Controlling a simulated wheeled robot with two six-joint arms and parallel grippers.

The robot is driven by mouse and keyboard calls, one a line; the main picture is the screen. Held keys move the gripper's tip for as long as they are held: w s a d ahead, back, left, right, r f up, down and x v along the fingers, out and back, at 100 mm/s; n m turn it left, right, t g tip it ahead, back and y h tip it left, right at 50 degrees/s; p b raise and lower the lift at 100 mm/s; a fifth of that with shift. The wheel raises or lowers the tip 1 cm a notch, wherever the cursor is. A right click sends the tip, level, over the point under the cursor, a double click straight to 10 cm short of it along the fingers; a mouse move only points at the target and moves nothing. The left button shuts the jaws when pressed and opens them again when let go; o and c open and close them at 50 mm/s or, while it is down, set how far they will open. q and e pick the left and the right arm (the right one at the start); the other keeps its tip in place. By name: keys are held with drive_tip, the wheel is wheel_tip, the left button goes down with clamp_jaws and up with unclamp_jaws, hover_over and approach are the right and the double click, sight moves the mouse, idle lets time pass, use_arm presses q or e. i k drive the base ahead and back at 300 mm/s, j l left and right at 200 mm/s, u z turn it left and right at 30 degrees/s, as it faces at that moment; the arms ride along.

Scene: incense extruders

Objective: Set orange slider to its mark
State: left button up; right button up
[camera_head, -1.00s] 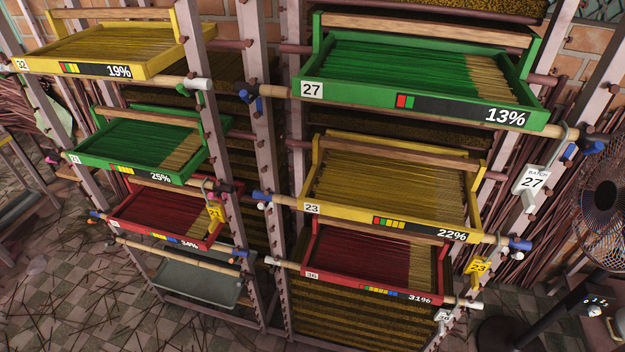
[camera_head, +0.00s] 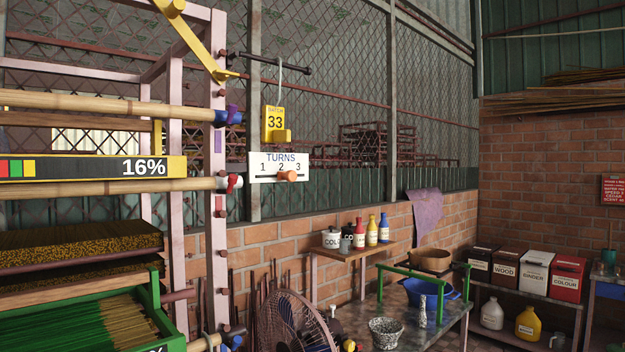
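The orange slider (camera_head: 287,176) is a small knob on the lower edge of a white board (camera_head: 262,167) headed "TURNS" with the numbers 1, 2 and 3. The knob sits below and between the 2 and the 3, nearer the 3. The board is beside the pink rack post, below a yellow "BATCH 33" tag (camera_head: 273,122). No separate mark for the slider can be made out at this size. Neither of my grippers is in view.
A rack with bamboo poles, a black "16%" strip (camera_head: 90,168) and a green tray (camera_head: 150,300) fills the left. A fan (camera_head: 297,325) stands below the board. A small wooden table (camera_head: 345,255) holds several bottles, and labelled boxes (camera_head: 535,270) stand at the right.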

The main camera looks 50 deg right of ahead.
sight(290, 174)
drive_tip(key=z, duration=1.5)
drive_tip(key=u, duration=1.7)
drive_tip(key=z, duration=1.7)
